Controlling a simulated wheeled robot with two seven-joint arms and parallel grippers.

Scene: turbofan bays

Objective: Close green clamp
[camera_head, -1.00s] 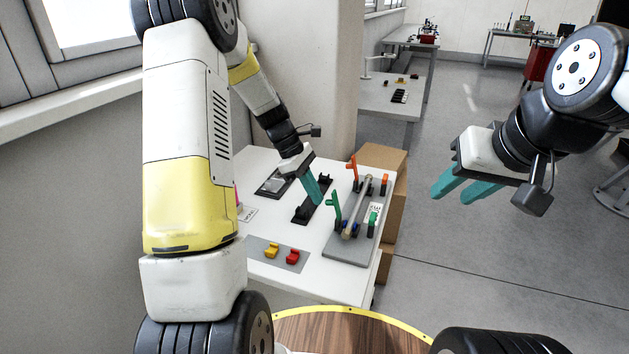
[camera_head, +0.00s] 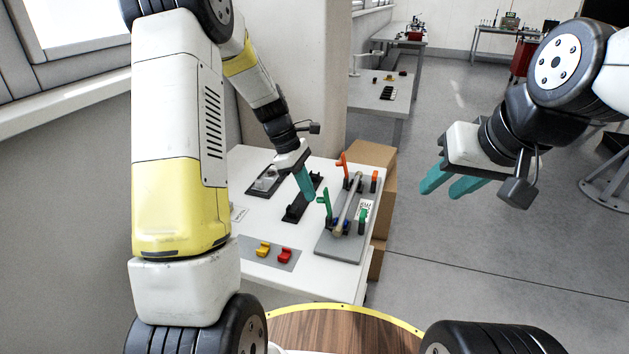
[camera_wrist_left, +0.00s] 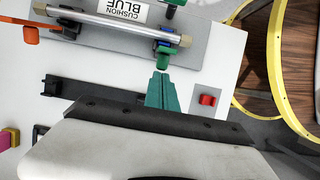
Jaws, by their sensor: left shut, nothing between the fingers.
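The green clamp (camera_head: 325,204) stands on a grey fixture plate (camera_head: 334,246), its green handle raised in the head view. A second green piece (camera_head: 362,217) stands across the metal rod (camera_head: 346,205). In the left wrist view the green clamp (camera_wrist_left: 163,55) lies just past my fingertips. My left gripper (camera_head: 309,199) is shut and empty, just left of the green handle; its teal fingers also show in the left wrist view (camera_wrist_left: 161,78). Whether they touch the handle I cannot tell. My right gripper (camera_head: 453,190) is open and empty, over the floor at right.
An orange clamp (camera_head: 343,163) stands at the plate's far end. A black holder (camera_head: 297,209) lies left of the plate. Yellow (camera_head: 263,249) and red (camera_head: 285,255) blocks sit on a grey pad in front. A cardboard box (camera_head: 377,155) stands beyond the white table (camera_head: 310,287).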

